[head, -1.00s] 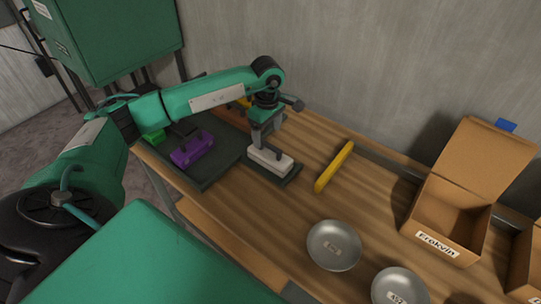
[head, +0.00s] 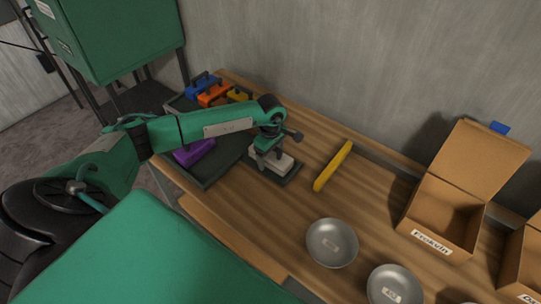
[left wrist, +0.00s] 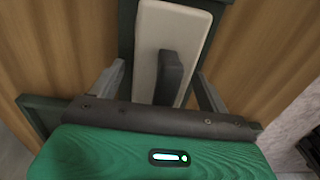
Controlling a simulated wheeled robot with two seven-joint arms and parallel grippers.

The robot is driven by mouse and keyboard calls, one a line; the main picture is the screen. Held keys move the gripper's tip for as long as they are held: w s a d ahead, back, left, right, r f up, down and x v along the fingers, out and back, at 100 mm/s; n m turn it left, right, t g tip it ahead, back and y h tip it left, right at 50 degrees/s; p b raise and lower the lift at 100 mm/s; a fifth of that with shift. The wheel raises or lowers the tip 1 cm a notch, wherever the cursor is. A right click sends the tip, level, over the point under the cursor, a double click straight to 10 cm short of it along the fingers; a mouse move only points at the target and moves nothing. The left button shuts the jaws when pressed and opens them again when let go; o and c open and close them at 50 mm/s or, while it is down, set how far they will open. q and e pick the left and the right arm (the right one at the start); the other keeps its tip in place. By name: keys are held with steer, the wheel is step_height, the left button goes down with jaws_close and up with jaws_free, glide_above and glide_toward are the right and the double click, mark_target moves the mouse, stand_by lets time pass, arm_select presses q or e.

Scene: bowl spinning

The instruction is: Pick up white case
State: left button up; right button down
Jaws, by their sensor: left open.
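The white case (head: 284,163) lies on a small dark tray (head: 285,178) on the wooden table. It has a dark grey handle, which shows in the left wrist view together with the case (left wrist: 162,30). My left gripper (head: 267,163) is low over the case in the head view. In the left wrist view the left gripper (left wrist: 160,82) is open, with one finger on each side of the case and the handle between them. I cannot tell whether the fingers touch it. My right gripper is not in view.
A larger dark tray (head: 212,177) to the left holds a purple case (head: 195,152), a blue case (head: 202,88), an orange case (head: 214,95) and a yellow case (head: 240,95). A yellow bar (head: 333,166), metal bowls (head: 332,243) and an open cardboard box (head: 440,218) lie to the right.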

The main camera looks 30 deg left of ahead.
arm_select(q)
steer(key=c, duration=1.3)
steer(key=shift+r, duration=0.15)
